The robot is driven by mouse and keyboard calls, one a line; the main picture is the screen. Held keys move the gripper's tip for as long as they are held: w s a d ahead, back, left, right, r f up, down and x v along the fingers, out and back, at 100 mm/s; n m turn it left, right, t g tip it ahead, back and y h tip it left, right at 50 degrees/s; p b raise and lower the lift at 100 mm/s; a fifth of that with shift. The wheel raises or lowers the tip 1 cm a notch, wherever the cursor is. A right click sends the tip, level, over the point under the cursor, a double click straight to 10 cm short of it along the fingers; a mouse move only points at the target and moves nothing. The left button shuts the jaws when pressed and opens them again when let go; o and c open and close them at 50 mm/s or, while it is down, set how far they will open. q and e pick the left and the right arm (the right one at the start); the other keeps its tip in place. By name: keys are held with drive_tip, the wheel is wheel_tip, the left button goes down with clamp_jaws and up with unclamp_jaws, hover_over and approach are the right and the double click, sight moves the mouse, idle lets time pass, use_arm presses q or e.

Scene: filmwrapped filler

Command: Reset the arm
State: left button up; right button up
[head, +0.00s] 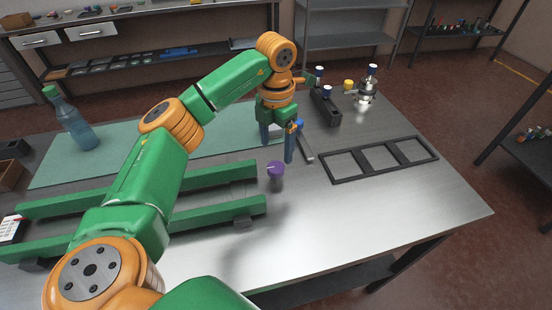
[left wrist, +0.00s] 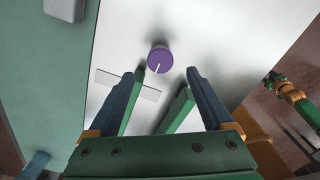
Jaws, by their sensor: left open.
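My left arm reaches across the workbench in the head view. Its left gripper (head: 277,146) points down with its two dark blue fingers apart and nothing between them. A purple knob with a white pointer line (head: 275,171) stands on the bench near the fingertips. In the left wrist view the gripper (left wrist: 165,72) is open, and the purple knob (left wrist: 159,60) shows just beyond the gap between the fingertips. It looks apart from both fingers. My right gripper is not in view.
Two green rails (head: 190,224) lie left of the knob. A black frame (head: 383,160) lies to the right. A black block with knobs (head: 325,106) and a metal fitting (head: 367,90) stand behind. A blue bottle (head: 72,122) stands at left. The bench's front right is clear.

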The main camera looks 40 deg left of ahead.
use_arm(q)
drive_tip(key=shift+r, duration=0.35)
